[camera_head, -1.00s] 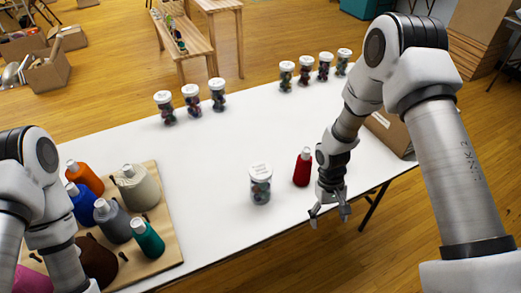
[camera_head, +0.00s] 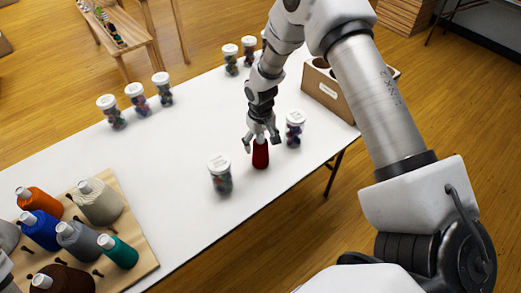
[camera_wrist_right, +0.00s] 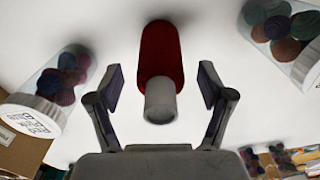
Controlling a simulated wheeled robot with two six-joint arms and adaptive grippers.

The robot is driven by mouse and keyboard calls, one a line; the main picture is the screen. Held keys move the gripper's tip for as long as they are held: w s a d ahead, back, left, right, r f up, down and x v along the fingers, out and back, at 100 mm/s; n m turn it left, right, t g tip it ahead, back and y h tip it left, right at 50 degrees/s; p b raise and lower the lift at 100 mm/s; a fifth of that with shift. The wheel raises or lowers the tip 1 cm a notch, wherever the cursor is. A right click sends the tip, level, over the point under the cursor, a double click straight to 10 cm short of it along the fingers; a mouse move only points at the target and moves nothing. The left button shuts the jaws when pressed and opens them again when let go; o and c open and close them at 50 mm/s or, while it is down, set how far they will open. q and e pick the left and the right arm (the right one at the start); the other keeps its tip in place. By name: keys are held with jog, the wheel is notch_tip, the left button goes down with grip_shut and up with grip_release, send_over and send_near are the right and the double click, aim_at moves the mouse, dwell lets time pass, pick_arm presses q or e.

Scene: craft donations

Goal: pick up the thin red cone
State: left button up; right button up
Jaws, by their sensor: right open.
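The thin red cone (camera_head: 260,155) stands upright on the white table, with its pale tip up between the fingers of my right gripper (camera_head: 261,141). In the right wrist view the red cone (camera_wrist_right: 160,60) lies between the two spread fingers of the gripper (camera_wrist_right: 160,88), with a visible gap on each side. The right gripper is open and holds nothing.
Lidded jars stand close on both sides, one at left (camera_head: 220,175) and one at right (camera_head: 294,128). A cardboard box (camera_head: 327,88) stands at the table's right end. A wooden board (camera_head: 141,250) with several thread cones is at lower left. The table (camera_head: 180,150) between is clear.

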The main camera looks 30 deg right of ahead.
jog(key=c, duration=1.3)
